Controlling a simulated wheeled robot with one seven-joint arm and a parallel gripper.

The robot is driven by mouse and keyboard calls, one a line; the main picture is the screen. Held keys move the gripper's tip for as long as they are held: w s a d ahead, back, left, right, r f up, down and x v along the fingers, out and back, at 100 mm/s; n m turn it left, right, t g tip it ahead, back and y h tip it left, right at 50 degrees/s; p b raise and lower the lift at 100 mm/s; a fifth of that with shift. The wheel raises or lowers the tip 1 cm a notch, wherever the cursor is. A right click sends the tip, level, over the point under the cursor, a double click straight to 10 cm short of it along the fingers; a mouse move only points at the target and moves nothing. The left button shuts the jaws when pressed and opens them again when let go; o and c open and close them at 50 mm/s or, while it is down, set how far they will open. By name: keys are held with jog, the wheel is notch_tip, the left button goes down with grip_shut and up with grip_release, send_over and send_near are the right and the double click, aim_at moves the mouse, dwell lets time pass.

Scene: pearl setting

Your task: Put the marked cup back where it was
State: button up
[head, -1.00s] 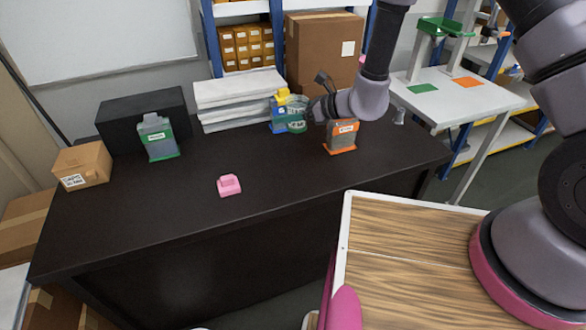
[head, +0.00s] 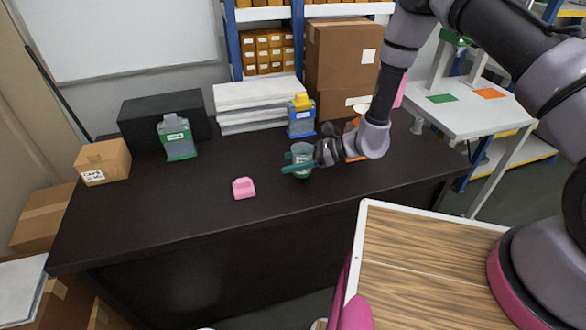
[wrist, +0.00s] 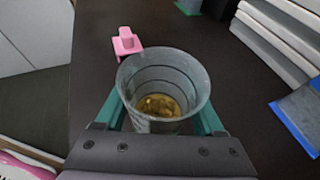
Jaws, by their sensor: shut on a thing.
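A clear, ringed cup (wrist: 165,75) with brownish bits at its bottom stands between the teal fingers of my gripper (wrist: 160,112) in the wrist view. My gripper is shut on it. Faint marks show low on the cup's near side, too small to read. In the head view the cup (head: 301,152) is over the middle of the dark table (head: 200,215), in front of the blue bin. I cannot tell whether its base touches the table. A small pink block-like piece (head: 244,188) sits on the table to the left; it also shows in the wrist view (wrist: 126,43).
A green-edged bin (head: 178,138) and a small carton (head: 103,161) stand at the left. A blue bin with a yellow piece (head: 301,118) stands beside a white stack (head: 250,108). An orange bin is mostly hidden behind my arm. The table's front and middle are largely clear.

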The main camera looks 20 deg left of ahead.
jog(key=shift+f, duration=1.35)
jog(key=shift+f, duration=0.1)
jog(key=o, duration=1.5)
jog(key=shift+f, duration=0.1)
